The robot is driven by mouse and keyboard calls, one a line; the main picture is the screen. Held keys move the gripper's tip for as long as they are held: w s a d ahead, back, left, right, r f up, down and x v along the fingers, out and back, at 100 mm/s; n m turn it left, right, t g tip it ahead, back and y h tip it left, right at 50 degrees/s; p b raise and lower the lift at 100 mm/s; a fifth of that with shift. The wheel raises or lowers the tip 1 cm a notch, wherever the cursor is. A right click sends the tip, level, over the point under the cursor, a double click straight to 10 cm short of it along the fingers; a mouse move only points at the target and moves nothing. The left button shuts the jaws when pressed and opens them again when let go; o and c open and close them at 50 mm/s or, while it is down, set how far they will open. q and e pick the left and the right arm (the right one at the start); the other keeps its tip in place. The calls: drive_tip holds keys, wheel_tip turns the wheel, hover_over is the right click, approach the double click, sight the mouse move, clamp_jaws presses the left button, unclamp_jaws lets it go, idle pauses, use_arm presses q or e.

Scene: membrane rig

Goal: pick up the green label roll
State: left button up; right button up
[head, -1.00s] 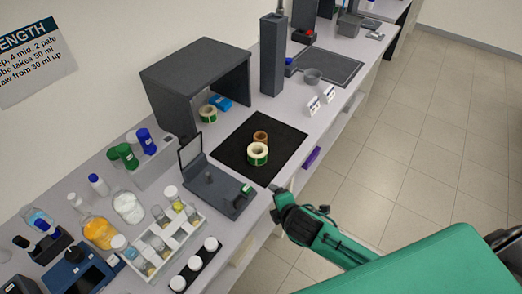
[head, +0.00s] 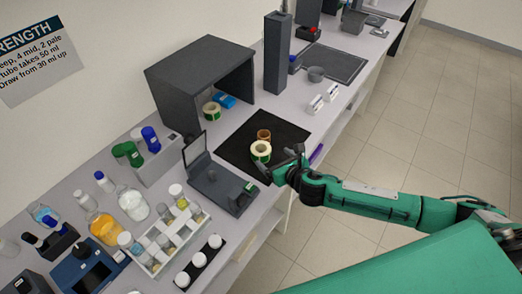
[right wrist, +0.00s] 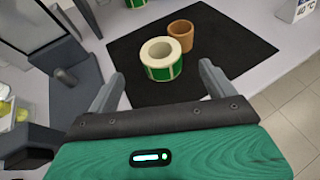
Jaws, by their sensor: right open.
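A green label roll (head: 261,151) with a pale top stands on the black mat (head: 238,135); it also shows in the right wrist view (right wrist: 162,58). A brown ring-shaped roll (head: 264,135) is just behind it, also in the right wrist view (right wrist: 180,33). A second green label roll (head: 211,111) stands inside the grey open-fronted box. My right gripper (head: 283,168) is at the mat's front edge. In the right wrist view its two fingers (right wrist: 162,88) are apart and empty, with the roll beyond them, not touching. My left gripper is not seen.
A grey device with a raised lid (head: 222,188) stands left of the mat. The grey box (head: 190,80) holds a blue item (head: 225,100). Bottles and a white rack (head: 165,240) fill the near left. Small white signs (head: 321,100) stand right of the mat.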

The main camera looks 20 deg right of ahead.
sight(258, 146)
drive_tip(key=x, duration=0.4)
drive_tip(key=shift+p, duration=0.3)
drive_tip(key=shift+f+p+x, duration=0.15)
drive_tip(key=shift+p+x, duration=0.3)
drive_tip(key=shift+x, duration=0.65)
drive_tip(key=shift+f+p+x, duration=0.15)
drive_tip(key=shift+p+x, duration=0.25)
drive_tip(key=shift+x, duration=0.75)
drive_tip(key=shift+w+f, duration=0.2)
drive_tip(key=shift+f, duration=0.05)
drive_tip(key=c, duration=1)
drive_tip(key=shift+r, duration=0.1)
